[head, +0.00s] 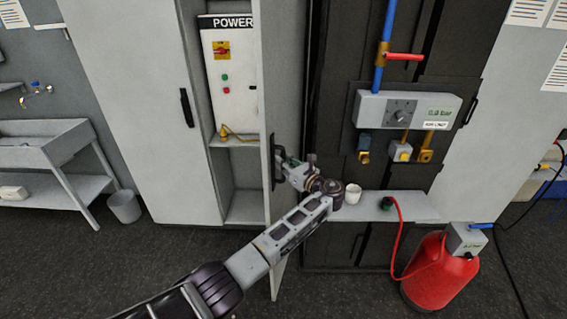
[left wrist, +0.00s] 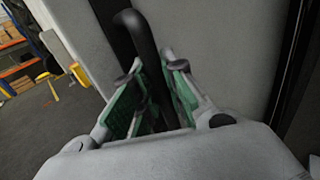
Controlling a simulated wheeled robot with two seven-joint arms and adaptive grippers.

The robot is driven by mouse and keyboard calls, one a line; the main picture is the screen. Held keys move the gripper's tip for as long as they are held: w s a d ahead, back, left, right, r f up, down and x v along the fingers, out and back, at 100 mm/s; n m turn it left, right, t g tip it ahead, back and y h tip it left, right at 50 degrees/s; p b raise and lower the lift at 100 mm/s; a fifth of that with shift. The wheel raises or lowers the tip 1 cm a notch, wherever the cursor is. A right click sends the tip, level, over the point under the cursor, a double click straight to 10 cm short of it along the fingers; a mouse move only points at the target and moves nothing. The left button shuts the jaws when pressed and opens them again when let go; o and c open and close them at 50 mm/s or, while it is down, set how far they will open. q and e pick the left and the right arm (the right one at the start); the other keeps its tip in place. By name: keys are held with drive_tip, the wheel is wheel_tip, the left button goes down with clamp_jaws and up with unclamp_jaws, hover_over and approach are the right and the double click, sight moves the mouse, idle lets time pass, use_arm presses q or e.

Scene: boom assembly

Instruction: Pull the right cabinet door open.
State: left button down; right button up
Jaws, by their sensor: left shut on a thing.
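The right cabinet door (head: 286,115) is a grey panel standing swung out from the cabinet, so the inside shows. Its black handle (head: 273,163) is on the door's outer edge side. My left gripper (head: 280,160) is at that handle, with its arm coming in from the lower left. In the left wrist view the dark curved handle (left wrist: 143,38) passes between the green-padded fingers of the gripper (left wrist: 158,92), which are closed around it. The left cabinet door (head: 145,115) is closed. My right gripper shows in neither view.
Inside the cabinet is a power box (head: 229,80) above a shelf. Right of the door stand a dark cabinet with a grey control box (head: 408,109), a small ledge (head: 415,206) with a white cup (head: 353,193), and a red tank (head: 440,270). Dark floor (head: 180,255) lies open in front.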

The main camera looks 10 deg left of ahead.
use_arm(q)
drive_tip(key=shift+s+f, duration=0.1)
drive_tip(key=shift+f, duration=0.15)
drive_tip(key=c, duration=1.8)
unclamp_jaws()
drive_tip(key=o, duration=0.3)
drive_tip(key=shift+r, duration=0.25)
drive_tip(key=shift+o, duration=0.2)
drive_tip(key=v, duration=0.7)
drive_tip(key=shift+s, duration=0.2)
drive_tip(key=shift+d+n, duration=0.15)
drive_tip(key=shift+n, duration=0.15)
